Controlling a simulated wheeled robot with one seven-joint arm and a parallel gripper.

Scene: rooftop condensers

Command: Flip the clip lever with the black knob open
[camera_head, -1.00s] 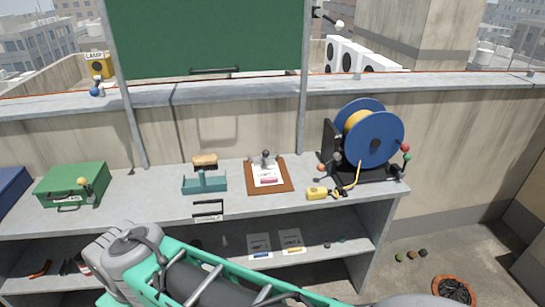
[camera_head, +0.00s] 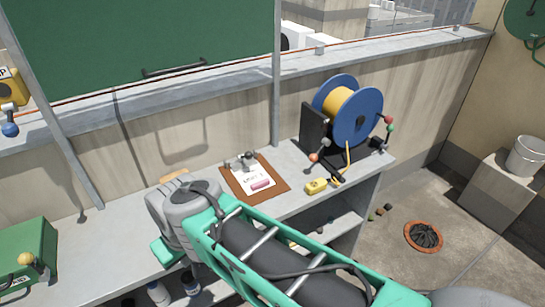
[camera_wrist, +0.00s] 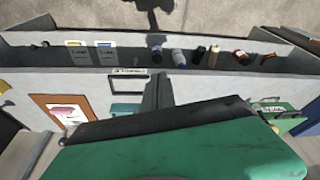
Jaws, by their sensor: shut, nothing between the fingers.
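A brown clipboard (camera_head: 279,193) with white paper and a pink strip lies on the worktop. At its back edge is a grey metal clip (camera_head: 240,162) with a dark knob (camera_head: 250,156) standing on it. The clipboard also shows at the left of the wrist view (camera_wrist: 40,99); its clip is small and partly hidden at the lower edge there. My gripper (camera_wrist: 158,76) shows in the wrist view as dark fingers, shut and empty. It is over the bench, apart from the clipboard, between it and the green box. In the head view my arm hides the gripper.
A blue cable reel (camera_head: 359,117) with coloured knobs stands right of the clipboard, a yellow connector (camera_head: 316,186) before it. A green box (camera_head: 28,252) with a yellow knob is at the left. A wall backs the bench.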

